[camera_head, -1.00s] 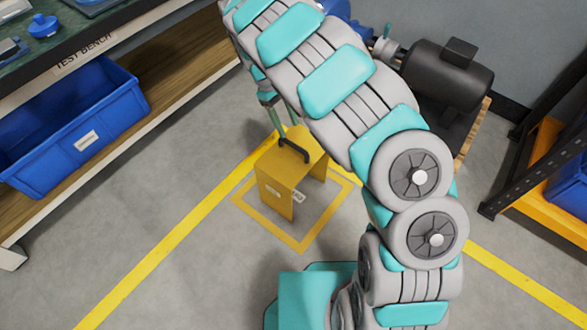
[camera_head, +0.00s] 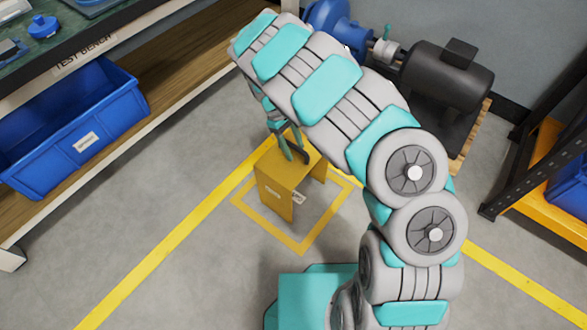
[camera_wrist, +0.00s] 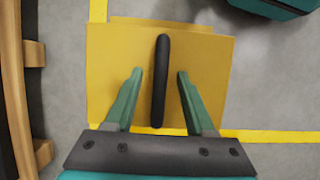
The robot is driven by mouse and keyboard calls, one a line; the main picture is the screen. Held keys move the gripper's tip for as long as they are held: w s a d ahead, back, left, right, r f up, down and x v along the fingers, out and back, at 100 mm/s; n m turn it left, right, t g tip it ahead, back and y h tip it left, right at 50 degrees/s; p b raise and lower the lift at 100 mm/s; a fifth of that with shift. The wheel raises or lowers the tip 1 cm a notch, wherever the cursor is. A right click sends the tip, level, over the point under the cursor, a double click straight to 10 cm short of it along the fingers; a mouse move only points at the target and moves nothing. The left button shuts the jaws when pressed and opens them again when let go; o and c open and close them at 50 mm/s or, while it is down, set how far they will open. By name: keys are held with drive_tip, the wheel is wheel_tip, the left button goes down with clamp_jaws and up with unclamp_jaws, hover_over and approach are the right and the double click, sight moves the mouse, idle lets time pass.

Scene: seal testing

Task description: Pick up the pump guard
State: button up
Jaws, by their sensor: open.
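The pump guard (camera_head: 278,187) is a yellow bent-sheet cover with a black bar handle on top. It stands upright on the floor inside a yellow marked square. In the wrist view the guard's top (camera_wrist: 205,62) fills the middle, with the black handle (camera_wrist: 160,80) running lengthwise between my fingers. My gripper (camera_wrist: 156,75) is open, with one green finger on each side of the handle and a gap on both sides. In the head view my gripper (camera_head: 294,154) is at the handle from above and partly hides it.
A test bench with a blue bin (camera_head: 75,125) on its lower shelf stands at the left. A pump and dark motor (camera_head: 447,75) sit on a wooden base behind my arm. A shelf rack (camera_head: 545,140) is at the right. The floor in front of the guard is clear.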

clamp_jaws()
idle(0.3)
idle(1.1)
